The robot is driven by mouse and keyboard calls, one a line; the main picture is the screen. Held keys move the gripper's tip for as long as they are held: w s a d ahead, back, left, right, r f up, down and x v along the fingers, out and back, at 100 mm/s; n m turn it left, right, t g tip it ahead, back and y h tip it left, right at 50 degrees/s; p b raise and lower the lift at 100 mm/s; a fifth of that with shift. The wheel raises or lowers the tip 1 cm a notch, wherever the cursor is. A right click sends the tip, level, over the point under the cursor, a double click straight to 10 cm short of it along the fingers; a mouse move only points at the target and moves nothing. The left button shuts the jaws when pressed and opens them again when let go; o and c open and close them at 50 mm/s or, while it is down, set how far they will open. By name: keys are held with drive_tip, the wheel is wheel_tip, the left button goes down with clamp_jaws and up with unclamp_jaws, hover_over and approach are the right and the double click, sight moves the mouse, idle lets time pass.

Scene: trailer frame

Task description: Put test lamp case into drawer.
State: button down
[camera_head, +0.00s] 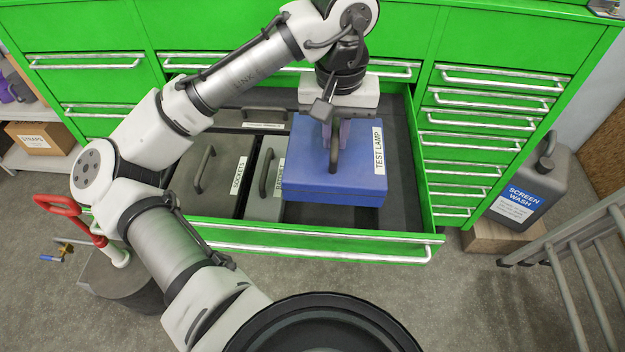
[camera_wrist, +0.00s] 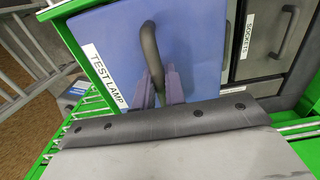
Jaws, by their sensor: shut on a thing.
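The blue test lamp case (camera_head: 310,165) is in the open green drawer (camera_head: 330,238), at its right side, with its label facing up. It also shows in the wrist view (camera_wrist: 115,40). My gripper (camera_head: 335,137) is above the case and shut on its dark handle (camera_wrist: 150,50). In the wrist view the purple fingers (camera_wrist: 160,88) are on either side of the handle's near end. The case looks level. Whether its underside touches the drawer floor is hidden.
Left of the case in the drawer are a grey SOCKETS case (camera_head: 208,178), a narrow labelled case (camera_head: 264,178) and another at the back (camera_head: 262,118). Bare floor (camera_head: 403,190) shows to its right. A ladder (camera_head: 585,255) and screen wash jug (camera_head: 530,190) stand outside right.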

wheel_tip(320, 180, down, 16)
drive_tip(key=shift+r+p, duration=0.1)
drive_tip(key=shift+p, duration=0.3)
drive_tip(key=c, duration=1.5)
unclamp_jaws()
drive_tip(key=shift+o, duration=0.2)
wheel_tip(320, 180, up, 12)
drive_tip(key=shift+b, duration=0.6)
drive_tip(key=shift+s, duration=0.1)
